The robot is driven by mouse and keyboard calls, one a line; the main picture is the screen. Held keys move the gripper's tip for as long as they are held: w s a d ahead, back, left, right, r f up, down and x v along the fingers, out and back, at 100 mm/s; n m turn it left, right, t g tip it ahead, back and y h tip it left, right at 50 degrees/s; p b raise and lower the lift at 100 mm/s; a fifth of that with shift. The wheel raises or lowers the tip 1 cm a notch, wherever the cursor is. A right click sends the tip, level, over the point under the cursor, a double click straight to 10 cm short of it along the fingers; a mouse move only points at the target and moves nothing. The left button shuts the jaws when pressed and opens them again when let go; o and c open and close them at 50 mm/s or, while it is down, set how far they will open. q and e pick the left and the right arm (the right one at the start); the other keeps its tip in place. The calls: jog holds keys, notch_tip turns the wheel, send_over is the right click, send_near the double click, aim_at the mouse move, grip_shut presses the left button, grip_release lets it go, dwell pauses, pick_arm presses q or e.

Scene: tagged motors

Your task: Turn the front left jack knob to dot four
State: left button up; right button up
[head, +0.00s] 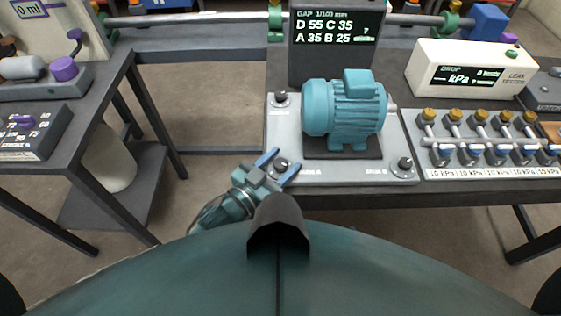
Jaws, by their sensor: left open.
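A teal motor (345,108) stands on a dark pad on a light grey jack plate (355,176). The front left jack knob (281,164) is a small dark knob at the plate's front left corner, beside the label for jack A. My left gripper (279,166) is open, with its blue fingers on either side of the front left knob. I cannot tell whether they touch it. The dots around this knob are too small to read. Another knob (405,163) is at the front right, and one (281,97) at the back left. My right gripper is not in view.
A dark gap display (336,44) behind the motor reads D 55, C 35, A 35, B 25. A leak tester (468,68) and a row of brass-topped valves (480,130) stand to the right. A separate bench (92,90) is at the left, with open floor between.

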pick_arm(q)
jog(key=shift+c, duration=0.2)
jog(key=c, duration=0.9)
